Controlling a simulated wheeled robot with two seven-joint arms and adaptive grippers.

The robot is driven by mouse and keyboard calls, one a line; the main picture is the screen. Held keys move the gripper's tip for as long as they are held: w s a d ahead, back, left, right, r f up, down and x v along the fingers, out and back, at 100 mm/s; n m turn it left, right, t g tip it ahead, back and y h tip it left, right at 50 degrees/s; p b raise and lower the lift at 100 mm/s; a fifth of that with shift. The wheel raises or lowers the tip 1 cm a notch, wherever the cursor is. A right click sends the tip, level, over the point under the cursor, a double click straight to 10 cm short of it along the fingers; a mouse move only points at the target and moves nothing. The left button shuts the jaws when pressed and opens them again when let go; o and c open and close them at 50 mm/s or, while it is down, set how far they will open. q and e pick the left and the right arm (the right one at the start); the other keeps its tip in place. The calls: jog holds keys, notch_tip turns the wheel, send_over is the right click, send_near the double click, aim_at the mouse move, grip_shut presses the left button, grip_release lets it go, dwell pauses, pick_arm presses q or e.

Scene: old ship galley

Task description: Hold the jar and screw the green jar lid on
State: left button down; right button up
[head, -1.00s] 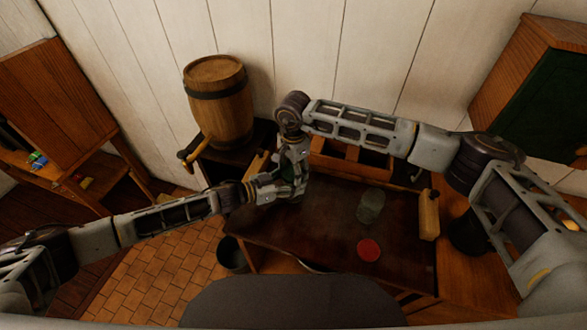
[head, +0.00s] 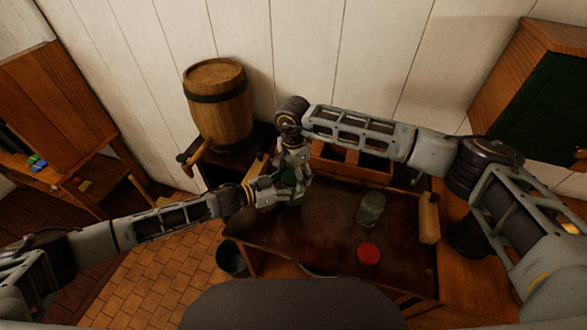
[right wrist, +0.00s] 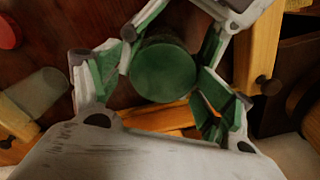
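The green jar lid (right wrist: 163,70) shows as a round disc, face on, in the right wrist view; in the head view it is mostly hidden between the grippers. The jar under it is hidden by the lid and fingers. My left gripper (head: 282,194) reaches in from the left at the jar's height, with its fingers on either side, and seems shut on the jar. My right gripper (right wrist: 160,88) comes from above, with one finger on each side of the lid. Its pads are close to the rim; whether they touch it I cannot tell.
A clear glass jar (head: 370,210) and a red lid (head: 369,254) stand on the dark tabletop (head: 325,225), right of the grippers. A wooden divided box (head: 350,167) is behind. A barrel (head: 219,105) stands at the back left. A bucket (head: 232,258) is on the floor.

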jog(key=shift+t, duration=0.4)
jog(key=r, duration=0.2)
jog(key=w+r, duration=0.1)
jog(key=r, duration=0.1)
jog(key=w+a+r, duration=0.1)
jog(key=r, duration=0.1)
jog(key=shift+w, duration=0.15)
jog(key=shift+s+a+r+n+y, duration=0.15)
jog(key=shift+r+n, duration=0.2)
jog(key=shift+n, duration=0.25)
jog(key=shift+s+d+r+n+y, duration=0.15)
jog(key=shift+r+n, duration=0.2)
jog(key=shift+n, duration=0.25)
jog(key=n, duration=0.3)
jog(key=s+n, duration=0.1)
jog(key=n, duration=0.1)
jog(key=shift+r+n+g, duration=0.3)
jog(key=shift+r, duration=0.05)
jog(key=n, duration=0.3)
jog(key=shift+s+d+n, duration=0.2)
jog(key=shift+s+n, duration=0.15)
jog(key=shift+n, duration=0.05)
jog(key=shift+s+d+n, duration=0.1)
jog(key=shift+d+n, duration=0.05)
jog(key=shift+n, duration=1.85)
jog(key=shift+f, duration=0.1)
jog(key=shift+f, duration=3.9)
